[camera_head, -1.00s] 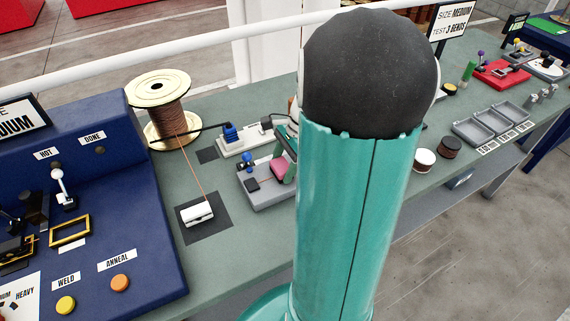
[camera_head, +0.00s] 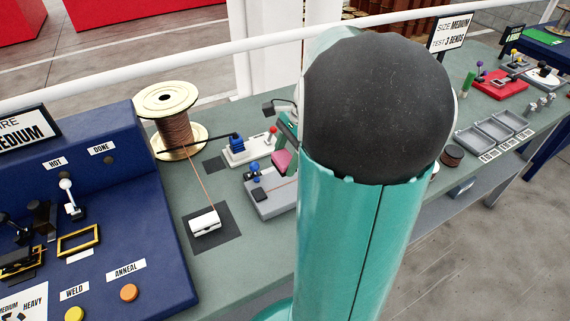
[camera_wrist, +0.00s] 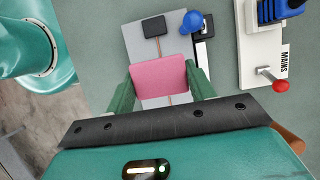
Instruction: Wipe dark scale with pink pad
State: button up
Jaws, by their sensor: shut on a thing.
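My gripper (camera_wrist: 161,82) is shut on the pink pad (camera_wrist: 160,75), its green fingers on both sides of it. In the head view the pad (camera_head: 282,161) shows just left of my arm, over the back of a small grey fixture (camera_head: 268,205). A thin copper wire runs along this fixture (camera_wrist: 180,40), past a black block (camera_wrist: 154,27), and passes behind the pad in the wrist view. I cannot tell whether the pad touches the wire. Dark scale cannot be made out; the pad covers part of the wire.
A white MAINS base (camera_wrist: 257,62) with a red-tipped lever (camera_wrist: 281,86) stands close right of the fixture. A blue knob (camera_wrist: 192,21) stands beside the black block. A copper spool (camera_head: 174,130) and a white wire guide (camera_head: 204,222) are to the left.

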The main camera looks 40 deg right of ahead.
jog(key=shift+a+r, duration=0.1)
jog(key=shift+r, duration=0.8)
jog(key=shift+s, duration=0.1)
